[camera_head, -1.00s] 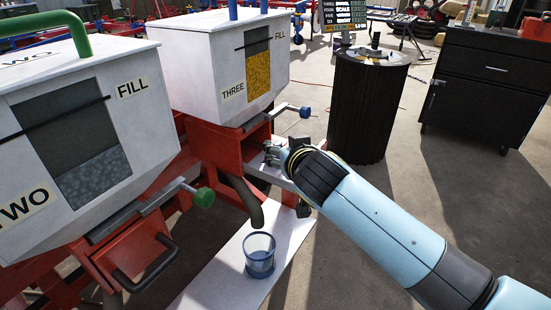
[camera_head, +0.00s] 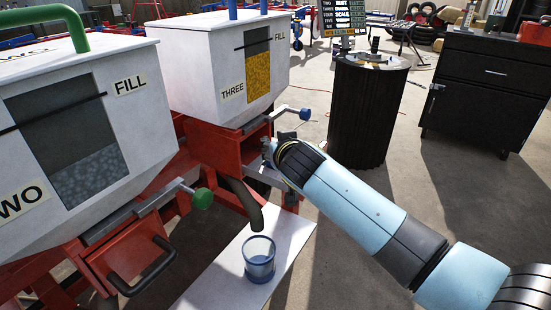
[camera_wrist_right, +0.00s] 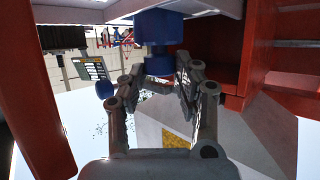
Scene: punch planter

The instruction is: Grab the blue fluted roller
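The blue fluted roller (camera_wrist_right: 160,27) shows in the right wrist view, at the top middle under the pale machine body, with a narrower blue end (camera_wrist_right: 159,65) below it in the picture. My right gripper (camera_wrist_right: 159,72) is open, with one finger on each side of that blue end; I cannot tell whether they touch it. In the head view my right gripper (camera_head: 268,149) reaches into the red frame below hopper three (camera_head: 215,60), and the roller is hidden there. My left gripper is not in view.
The red frame (camera_head: 222,142) stands close around my right gripper. A lever with a blue knob (camera_head: 305,114) sticks out above it. A clear blue cup (camera_head: 259,262) stands on a white board (camera_head: 215,285) below. A black ribbed drum (camera_head: 366,110) stands behind my right arm.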

